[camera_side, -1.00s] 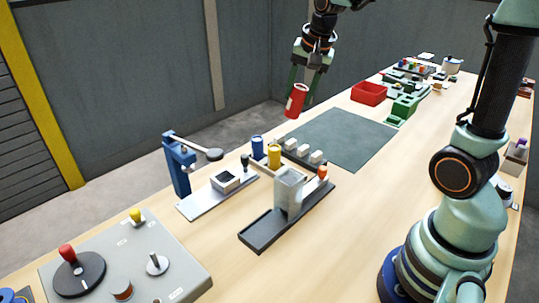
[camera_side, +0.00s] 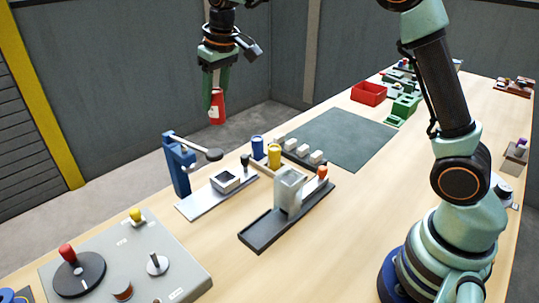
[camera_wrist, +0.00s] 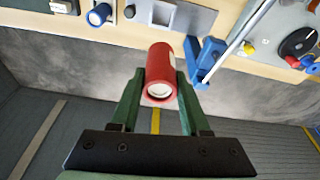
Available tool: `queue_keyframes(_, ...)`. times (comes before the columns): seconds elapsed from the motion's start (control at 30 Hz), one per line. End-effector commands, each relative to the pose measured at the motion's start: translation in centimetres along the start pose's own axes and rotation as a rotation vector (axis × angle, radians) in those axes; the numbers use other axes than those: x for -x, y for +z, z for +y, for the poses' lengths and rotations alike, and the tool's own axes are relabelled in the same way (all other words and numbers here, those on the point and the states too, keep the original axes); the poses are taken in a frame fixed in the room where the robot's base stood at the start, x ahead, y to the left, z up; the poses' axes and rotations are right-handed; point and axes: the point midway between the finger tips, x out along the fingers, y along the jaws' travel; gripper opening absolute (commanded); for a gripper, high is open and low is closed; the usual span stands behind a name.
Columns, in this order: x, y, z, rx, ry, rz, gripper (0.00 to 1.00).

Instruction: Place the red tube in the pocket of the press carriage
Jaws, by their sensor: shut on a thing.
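My gripper (camera_side: 216,95) is shut on the red tube (camera_side: 217,108), which has a pale label and hangs nearly upright, high above the far left of the table. In the wrist view the red tube (camera_wrist: 160,70) sits between the two green fingers (camera_wrist: 157,90), its open pale end facing the camera. The likely press carriage is a light grey plate (camera_side: 200,205) with a square dark-rimmed pocket block (camera_side: 226,181) and a dark knob. It stands beside a blue press post (camera_side: 180,168) with a lever arm. The tube is apart from it, above and beyond.
A blue tube (camera_side: 257,147) and a yellow tube (camera_side: 274,155) stand in a rack behind the plate. A dark rail with a grey hopper (camera_side: 289,190) is to the right. A control panel (camera_side: 180,260) lies front left.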

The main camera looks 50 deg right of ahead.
Motion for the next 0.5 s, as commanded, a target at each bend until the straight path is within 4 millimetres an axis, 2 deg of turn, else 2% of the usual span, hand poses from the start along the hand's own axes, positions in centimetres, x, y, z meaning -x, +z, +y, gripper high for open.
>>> queue_keyframes(0.5,-11.8,3.1,0.0,-0.002,0.0,-0.005,0.0)
